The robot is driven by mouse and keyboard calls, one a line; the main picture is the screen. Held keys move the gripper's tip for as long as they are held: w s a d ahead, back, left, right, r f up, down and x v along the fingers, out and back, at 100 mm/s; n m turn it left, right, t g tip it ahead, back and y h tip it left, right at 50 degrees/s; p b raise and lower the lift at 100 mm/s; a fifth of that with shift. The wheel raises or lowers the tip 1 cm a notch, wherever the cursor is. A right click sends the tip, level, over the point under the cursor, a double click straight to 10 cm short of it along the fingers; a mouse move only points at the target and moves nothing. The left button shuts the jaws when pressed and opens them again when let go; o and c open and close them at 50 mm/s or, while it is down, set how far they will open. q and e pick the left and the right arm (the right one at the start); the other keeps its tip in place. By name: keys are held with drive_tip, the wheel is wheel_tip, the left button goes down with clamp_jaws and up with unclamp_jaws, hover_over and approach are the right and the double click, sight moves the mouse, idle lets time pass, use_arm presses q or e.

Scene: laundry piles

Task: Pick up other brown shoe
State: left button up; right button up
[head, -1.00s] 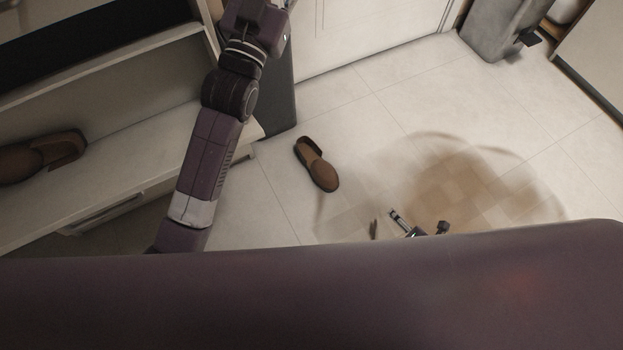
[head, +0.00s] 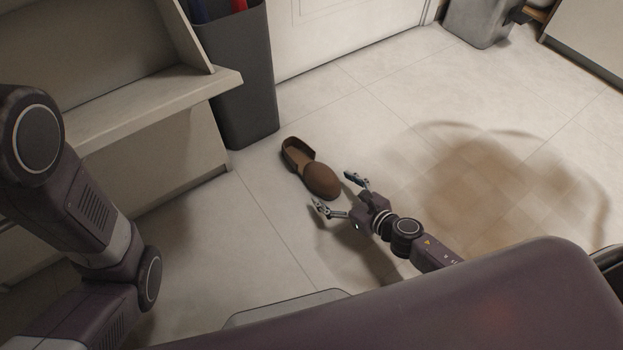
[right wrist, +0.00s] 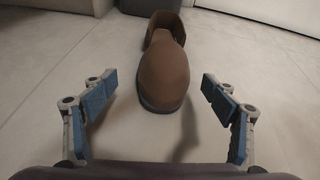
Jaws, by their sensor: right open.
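A brown slip-on shoe (head: 319,179) lies upright on the tiled floor, its toe pointing toward my right gripper. My right gripper (head: 333,192) is open and empty, with its fingertips close to the toe. In the right wrist view the shoe (right wrist: 164,75) sits ahead and centred between the spread fingers of the gripper (right wrist: 160,92), with gaps on both sides. My left arm shows at the left of the head view, but its gripper is out of view.
A dark grey bin (head: 238,85) stands behind the shoe, beside a pale bench with a shelf (head: 150,112). A white door (head: 340,32) is at the back. Another grey bin (head: 478,22) stands at the back right. The tiled floor (head: 390,100) around the shoe is clear.

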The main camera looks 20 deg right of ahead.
sight(320, 178)
drive_tip(key=shift+x, duration=1)
drive_tip(key=b+x, duration=0.2)
drive_tip(key=x, duration=0.1)
drive_tip(key=b+x, duration=0.1)
drive_tip(key=shift+w+d+f, duration=0.2)
drive_tip(key=shift+d, duration=0.05)
drive_tip(key=shift+w+a+f, duration=0.1)
drive_tip(key=shift+w+a, duration=0.05)
drive_tip(key=shift+w, duration=0.25)
drive_tip(key=c, duration=1.4)
drive_tip(key=shift+o, duration=0.2)
